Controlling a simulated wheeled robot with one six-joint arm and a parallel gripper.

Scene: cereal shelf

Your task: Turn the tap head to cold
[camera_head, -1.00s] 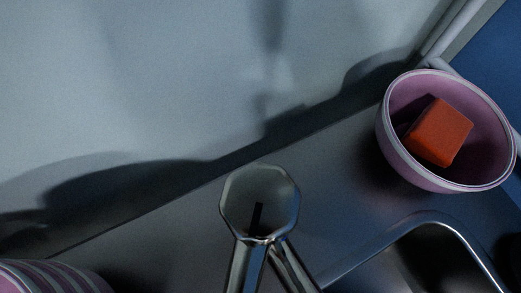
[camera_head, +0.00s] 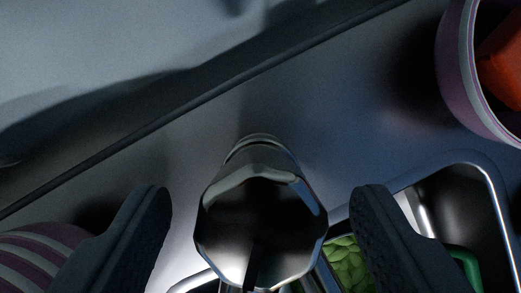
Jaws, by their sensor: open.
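The metal tap (camera_head: 261,210) stands at the lower middle of the view, seen from above. Its faceted head has a dark slot-like mark near its lower edge. My gripper (camera_head: 260,205) is open, with one dark finger to the left of the tap and one to the right. Visible gaps separate both fingers from the tap head, and nothing is held. The lower part of the tap is cut off by the bottom edge.
The sink basin (camera_head: 450,210) lies at the lower right, with a green textured thing (camera_head: 347,262) in it. A pink bowl (camera_head: 457,75) holding an orange-red block (camera_head: 503,62) stands at the upper right. A striped pink thing (camera_head: 35,255) is at the lower left, close to the left finger.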

